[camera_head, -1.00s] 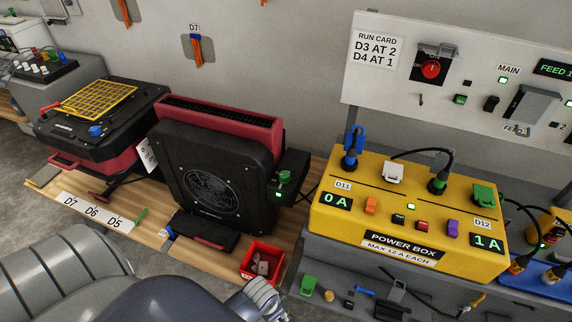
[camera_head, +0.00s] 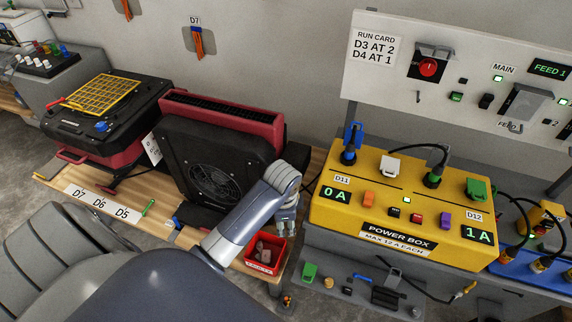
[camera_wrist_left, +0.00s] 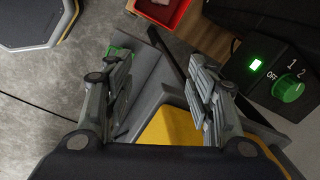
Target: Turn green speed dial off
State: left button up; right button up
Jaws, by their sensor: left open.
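The green speed dial (camera_wrist_left: 288,90) shows at the right of the left wrist view, on a black control box (camera_wrist_left: 275,75) marked OFF, 1 and 2. A green light glows beside it. I cannot tell for sure which mark the dial points to. In the head view my left arm hides the dial. My left gripper (camera_head: 287,222) hangs in front of the fan's right side, above the red bin. In the wrist view the left gripper (camera_wrist_left: 160,82) is open and empty, its fingers apart and left of the dial, not touching it. My right gripper is not in view.
The black and red fan (camera_head: 215,165) stands on the wooden bench. The red bin (camera_head: 262,262) is below the gripper. The yellow power box (camera_head: 390,200), with cables and plugs, stands close on the right, reading 0 A and 1 A. Another black and red machine (camera_head: 110,115) is at the left.

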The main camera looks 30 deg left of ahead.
pick_arm(q)
jog(key=w+a+r+m+g+h, duration=0.1)
jog(key=w+a+r+m, duration=0.2)
jog(key=w+a+r, duration=0.4)
jog(key=w+a+r+m+g, duration=0.1)
jog(key=w+a+r+m, duration=0.35)
jog(key=w, duration=0.45)
jog(key=shift+n, duration=0.35)
jog(key=f, duration=0.7)
jog(key=d+f, duration=0.1)
jog(key=f, duration=0.2)
jog(key=shift+f+p, duration=0.35)
jog(key=c, duration=1.1)
